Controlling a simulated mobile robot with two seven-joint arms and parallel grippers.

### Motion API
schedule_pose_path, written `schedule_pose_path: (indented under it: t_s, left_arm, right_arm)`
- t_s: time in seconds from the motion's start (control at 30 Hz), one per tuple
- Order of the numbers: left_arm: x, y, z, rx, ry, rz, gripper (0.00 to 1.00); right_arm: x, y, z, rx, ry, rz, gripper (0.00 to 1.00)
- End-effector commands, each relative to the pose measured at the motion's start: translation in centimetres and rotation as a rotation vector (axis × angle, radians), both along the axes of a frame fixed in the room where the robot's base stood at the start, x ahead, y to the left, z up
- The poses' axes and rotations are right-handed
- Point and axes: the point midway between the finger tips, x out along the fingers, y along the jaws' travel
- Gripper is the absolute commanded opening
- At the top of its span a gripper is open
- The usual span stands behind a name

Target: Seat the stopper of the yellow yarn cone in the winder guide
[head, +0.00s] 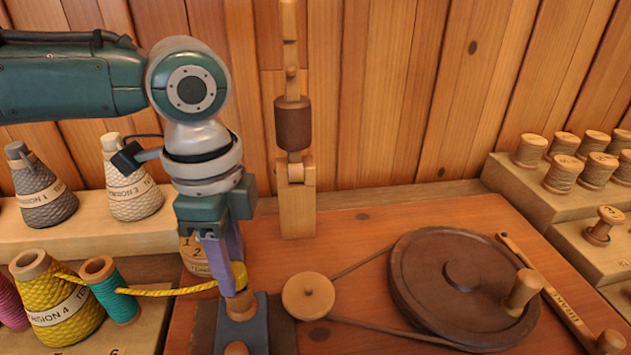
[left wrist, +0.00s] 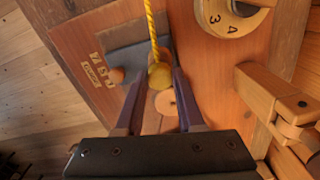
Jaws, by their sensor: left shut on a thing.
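The yellow yarn cone (head: 62,318), labelled TENSION 4, stands at the lower left in the head view. Its yellow yarn (head: 170,292) runs right, past a teal spool, to the yellow stopper (head: 238,274). My left gripper (head: 228,278) points down and is shut on the stopper, which shows between the fingertips in the left wrist view (left wrist: 160,76). Just below is what looks like the winder guide, a grey plate (head: 258,335) with wooden pegs (head: 240,304). I cannot tell whether the stopper touches the peg under it. My right gripper is not in view.
The teal spool (head: 112,290) stands beside the cone. A small wooden pulley (head: 308,297) and a dark belt-driven wheel (head: 440,270) with a crank knob are right of the guide. An upright wooden post (head: 298,205) stands behind. Spools fill stepped shelves (head: 520,190) at the right.

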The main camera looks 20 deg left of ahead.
Motion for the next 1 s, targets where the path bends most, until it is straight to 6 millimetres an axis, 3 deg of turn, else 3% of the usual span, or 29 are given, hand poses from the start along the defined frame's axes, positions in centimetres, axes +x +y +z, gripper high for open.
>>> schedule_pose_path:
  t_s: [0.27,0.3,0.6,0.77,1.0]
  left_arm:
    - [0.02,0.01,-1.27,0.0,-0.001,0.0,0.0]
    - [0.02,0.02,-1.19,0.0,-0.001,0.0,0.4]
    - [0.01,0.0,-1.12,0.0,0.0,0.0,0.72]
    - [0.0,0.0,-1.12,0.0,0.0,0.0,0.72]
    - [0.0,0.0,-1.12,0.0,0.0,0.0,0.97]
  right_arm:
    - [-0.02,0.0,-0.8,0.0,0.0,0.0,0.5]
    - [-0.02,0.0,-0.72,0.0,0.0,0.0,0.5]
    - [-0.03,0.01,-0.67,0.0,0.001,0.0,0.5]
    - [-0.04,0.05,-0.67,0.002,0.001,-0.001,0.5]
    - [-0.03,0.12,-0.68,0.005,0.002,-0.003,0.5]
